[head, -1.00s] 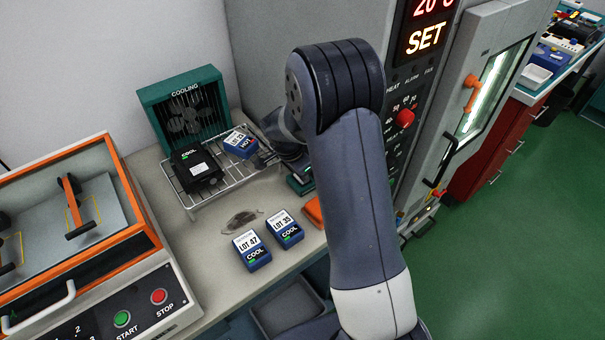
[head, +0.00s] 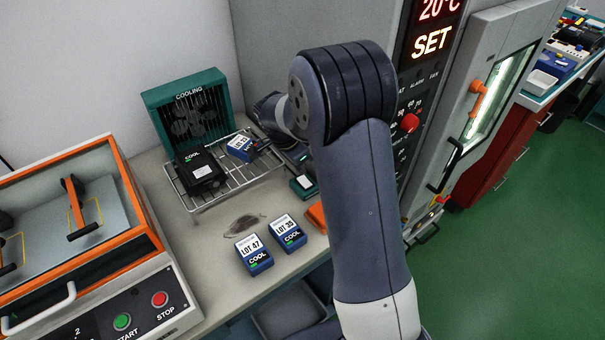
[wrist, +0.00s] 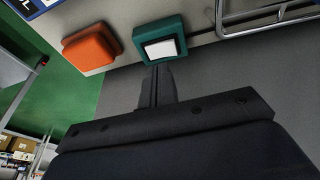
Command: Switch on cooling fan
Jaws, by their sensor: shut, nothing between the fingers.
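The cooling fan (head: 188,112) is a teal box with a dark grille and the label COOLING, at the back of the bench in the head view. A small teal block with a pale top (head: 303,187) sits on the bench right of the wire rack. It also shows in the wrist view as a teal block with a white rocker-like top (wrist: 163,46). My gripper (wrist: 160,70) is shut and empty, its fingertips pointing at the near edge of this teal block. I cannot tell whether they touch it. In the head view the gripper is mostly hidden behind my arm.
An orange block (wrist: 90,50) lies beside the teal block. A wire rack (head: 212,197) holds a black unit and a blue unit before the fan. Blue units LOT 47 (head: 253,254) and LOT 35 (head: 288,233) stand in front. The oven cabinet is at right.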

